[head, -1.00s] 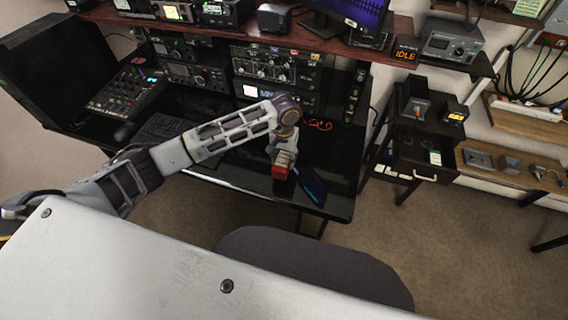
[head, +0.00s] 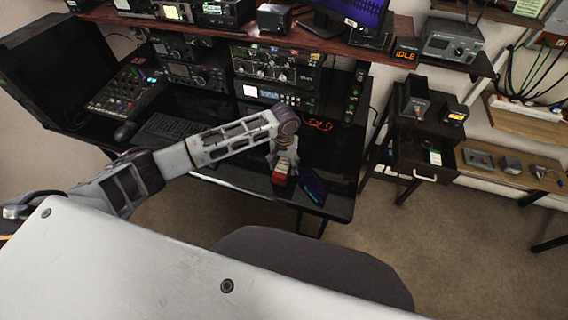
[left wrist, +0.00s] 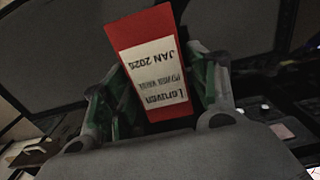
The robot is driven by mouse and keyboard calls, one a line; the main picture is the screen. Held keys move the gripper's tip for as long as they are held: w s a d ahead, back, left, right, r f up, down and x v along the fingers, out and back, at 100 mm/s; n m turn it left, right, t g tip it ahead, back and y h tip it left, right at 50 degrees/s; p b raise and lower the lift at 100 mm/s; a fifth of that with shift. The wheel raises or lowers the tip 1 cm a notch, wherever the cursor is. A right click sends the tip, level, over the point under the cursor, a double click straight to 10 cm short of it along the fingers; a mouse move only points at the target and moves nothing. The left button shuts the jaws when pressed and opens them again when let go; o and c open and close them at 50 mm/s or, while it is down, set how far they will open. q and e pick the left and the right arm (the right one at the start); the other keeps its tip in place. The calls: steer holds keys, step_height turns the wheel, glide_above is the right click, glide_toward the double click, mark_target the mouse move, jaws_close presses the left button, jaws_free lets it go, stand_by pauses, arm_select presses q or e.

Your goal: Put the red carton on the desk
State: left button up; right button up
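The red carton (head: 280,173) is at my left gripper (head: 282,163), over the front right part of the glossy black desk (head: 342,168). In the left wrist view the carton (left wrist: 148,62) has a white label with dark print and sits between the green-padded fingers of the left gripper (left wrist: 165,90), which looks shut on it. I cannot tell whether the carton's underside touches the desk. My right gripper is not in view.
A dark blue flat object (head: 312,188) lies just right of the carton at the desk's front edge. Red cable (head: 318,124) lies behind. A keyboard (head: 165,127) and radio gear (head: 275,66) stand further back. A chair (head: 310,265) is in front.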

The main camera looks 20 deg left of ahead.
mark_target(284, 163)
arm_select(q)
steer(key=shift+r, duration=0.2)
stand_by(0.3)
step_height(284, 163, up, 12)
steer(key=shift+f, duration=0.1)
stand_by(0.5)
stand_by(1.6)
